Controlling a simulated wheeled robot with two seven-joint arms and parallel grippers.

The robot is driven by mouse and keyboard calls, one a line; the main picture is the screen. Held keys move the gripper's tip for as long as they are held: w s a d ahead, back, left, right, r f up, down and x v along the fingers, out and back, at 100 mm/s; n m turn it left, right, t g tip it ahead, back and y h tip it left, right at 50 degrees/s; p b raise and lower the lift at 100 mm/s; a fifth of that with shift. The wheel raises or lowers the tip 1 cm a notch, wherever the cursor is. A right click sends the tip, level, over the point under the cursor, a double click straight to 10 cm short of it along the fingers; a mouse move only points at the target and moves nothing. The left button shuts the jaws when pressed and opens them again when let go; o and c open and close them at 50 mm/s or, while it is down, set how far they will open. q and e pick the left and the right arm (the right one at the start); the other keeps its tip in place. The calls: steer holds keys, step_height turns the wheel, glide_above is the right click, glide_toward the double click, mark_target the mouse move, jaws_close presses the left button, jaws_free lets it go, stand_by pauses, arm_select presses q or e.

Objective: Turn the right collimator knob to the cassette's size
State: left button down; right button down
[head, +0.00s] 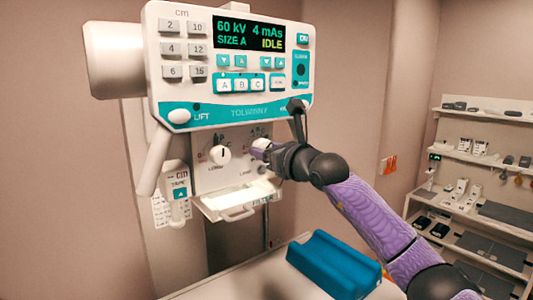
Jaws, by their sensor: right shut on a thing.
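The control panel (203,80) hangs at the upper middle of the head view. Its screen (249,35) reads 60 kV, 4 mAs, SIZE A, IDLE. Below it is the collimator face with two knobs. The left knob (220,154) is white with a dark upright mark. My right gripper (262,151) is shut on the right collimator knob, which it mostly hides, so the knob's mark cannot be read. My right arm comes in from the lower right. My left gripper is not in view. No cassette can be made out clearly.
A white tray with a handle (238,211) sticks out below the knobs. A handle bar (153,158) hangs at the panel's left. Shelves (478,152) with devices stand at the right.

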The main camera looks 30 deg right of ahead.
steer(key=shift+d+r+n+b, duration=0.1)
steer(key=shift+n+b, duration=1.25)
steer(key=shift+n, duration=5.85)
steer(key=shift+c, duration=0.7)
jaws_free()
